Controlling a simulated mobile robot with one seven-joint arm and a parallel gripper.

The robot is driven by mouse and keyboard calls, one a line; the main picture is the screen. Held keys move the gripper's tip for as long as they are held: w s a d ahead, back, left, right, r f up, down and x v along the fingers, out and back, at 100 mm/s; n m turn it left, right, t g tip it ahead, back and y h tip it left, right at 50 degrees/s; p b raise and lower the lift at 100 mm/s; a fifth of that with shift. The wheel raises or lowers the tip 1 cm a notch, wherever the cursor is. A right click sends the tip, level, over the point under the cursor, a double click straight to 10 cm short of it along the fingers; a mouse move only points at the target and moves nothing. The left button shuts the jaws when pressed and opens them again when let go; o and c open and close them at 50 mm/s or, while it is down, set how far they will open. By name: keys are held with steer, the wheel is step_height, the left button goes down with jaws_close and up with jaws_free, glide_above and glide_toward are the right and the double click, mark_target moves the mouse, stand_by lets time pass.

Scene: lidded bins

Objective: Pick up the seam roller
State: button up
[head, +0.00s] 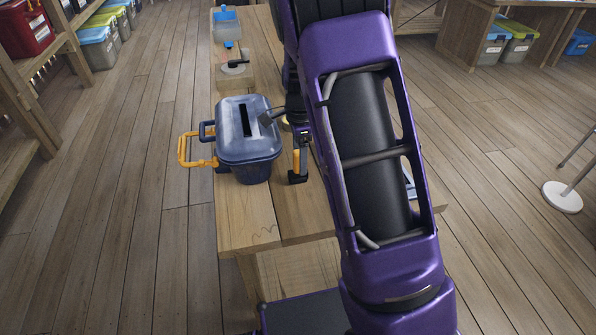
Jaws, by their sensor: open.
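My gripper (283,146) is over the wooden workbench (248,215), just right of a blue lidded bin. Its jaws look spread apart, and one dark finger reaches toward the bin's lid. The other black finger, with an orange strip, is lower and to the right. I cannot make out a seam roller for certain. A small dark-handled tool (238,64) lies on a block farther back on the bench, but I cannot tell its kind. A small tan thing (285,124) shows partly beside the gripper. My purple arm hides much of the bench's right side.
The blue bin (250,151) has a dark slot in its lid and a yellow handle (189,151) jutting left. Shelves stand at left, another table (470,40) at back right.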

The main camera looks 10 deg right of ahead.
mark_target(298, 172)
steer(key=f, duration=0.5)
steer(key=shift+s+a+f+b, duration=0.1)
steer(key=shift+s+a+b, duration=0.15)
steer(key=shift+a+b, duration=0.1)
jaws_close()
